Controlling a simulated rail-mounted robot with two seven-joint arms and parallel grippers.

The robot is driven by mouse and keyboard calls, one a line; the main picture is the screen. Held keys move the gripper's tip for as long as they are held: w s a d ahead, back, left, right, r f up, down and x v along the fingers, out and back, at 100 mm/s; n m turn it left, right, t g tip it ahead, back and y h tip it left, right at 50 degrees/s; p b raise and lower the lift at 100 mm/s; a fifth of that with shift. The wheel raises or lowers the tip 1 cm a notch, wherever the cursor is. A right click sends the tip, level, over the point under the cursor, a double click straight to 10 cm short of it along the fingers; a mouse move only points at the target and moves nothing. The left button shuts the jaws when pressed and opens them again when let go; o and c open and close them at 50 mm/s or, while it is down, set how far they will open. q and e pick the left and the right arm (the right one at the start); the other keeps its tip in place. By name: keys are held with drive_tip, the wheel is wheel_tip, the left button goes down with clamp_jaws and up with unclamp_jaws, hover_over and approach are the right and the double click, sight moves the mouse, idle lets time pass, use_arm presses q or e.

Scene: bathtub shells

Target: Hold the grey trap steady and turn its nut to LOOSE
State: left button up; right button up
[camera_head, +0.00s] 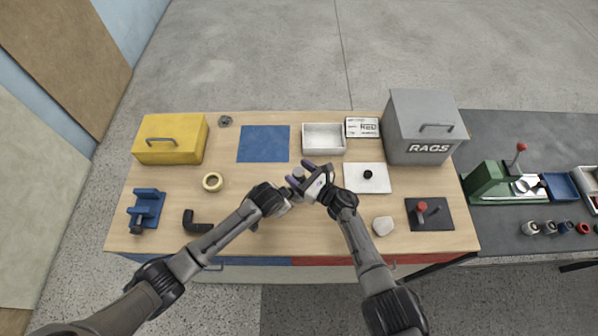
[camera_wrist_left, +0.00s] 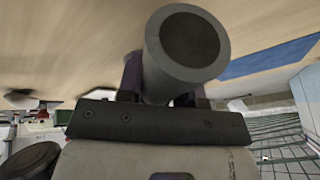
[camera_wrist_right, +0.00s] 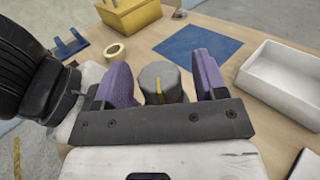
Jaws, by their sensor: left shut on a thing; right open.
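The grey trap shows in the left wrist view as a thick dark grey tube with an open round end (camera_wrist_left: 190,42). My left gripper (camera_head: 285,194) is shut on it, its fingers mostly hidden behind the tube. In the head view the trap is largely hidden by both grippers; only its small grey top (camera_head: 298,172) shows. In the right wrist view the grey nut (camera_wrist_right: 160,82) with a yellow stripe stands between the purple fingers of my right gripper (camera_wrist_right: 163,80). That gripper is open, with a gap on each side of the nut. No LOOSE mark is readable.
A blue mat (camera_head: 264,144) and white tray (camera_head: 323,138) lie behind the grippers. A white plate (camera_head: 366,178) with a black knob is to the right, before the grey RAGS box (camera_head: 422,128). A black elbow pipe (camera_head: 196,222) and tape roll (camera_head: 212,182) lie left.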

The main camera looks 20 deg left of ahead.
drive_tip(key=c, duration=0.9)
drive_tip(key=shift+s+a+m+t+h, duration=0.15)
drive_tip(key=shift+m+t+h, duration=0.65)
drive_tip(key=shift+m+t, duration=0.55)
drive_tip(key=shift+c, duration=0.2)
drive_tip(key=shift+m+t+h, duration=0.25)
drive_tip(key=shift+t+h, duration=0.15)
drive_tip(key=shift+t, duration=0.45)
drive_tip(key=o, duration=0.9)
drive_tip(key=shift+o, duration=0.2)
drive_tip(key=shift+d, duration=0.25)
drive_tip(key=v, duration=1.1)
drive_tip(key=shift+s+d, duration=0.25)
drive_tip(key=shift+d, duration=0.05)
